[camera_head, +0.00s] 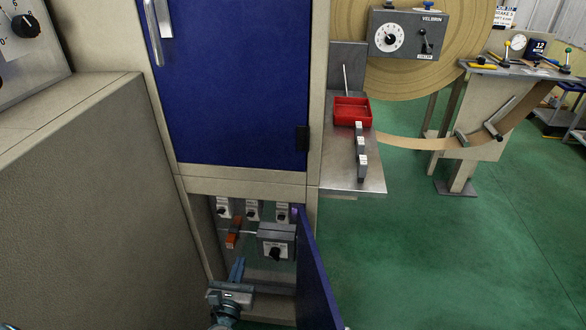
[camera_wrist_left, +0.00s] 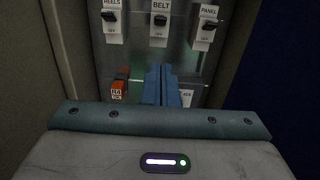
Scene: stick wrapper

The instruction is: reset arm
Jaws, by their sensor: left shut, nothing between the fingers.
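My left gripper (camera_head: 238,268) is in the head view at the bottom, in front of the open lower cabinet (camera_head: 262,285). Its blue fingers are shut with nothing between them. In the left wrist view the closed fingers (camera_wrist_left: 161,86) point at the grey panel inside, below the switch labelled BELT (camera_wrist_left: 160,24). Other switches are labelled REELS (camera_wrist_left: 112,20) and PANEL (camera_wrist_left: 207,26). An orange-red handle (camera_wrist_left: 121,82) sits left of the fingers, and in the head view it is also orange-red (camera_head: 234,232). My right gripper is not in view.
The blue lower door (camera_head: 316,275) stands open right of the gripper. A grey box with a black knob (camera_head: 276,243) is inside the cabinet. A beige cabinet (camera_head: 85,190) stands at left. A red tray (camera_head: 352,111) sits on a metal shelf (camera_head: 350,180).

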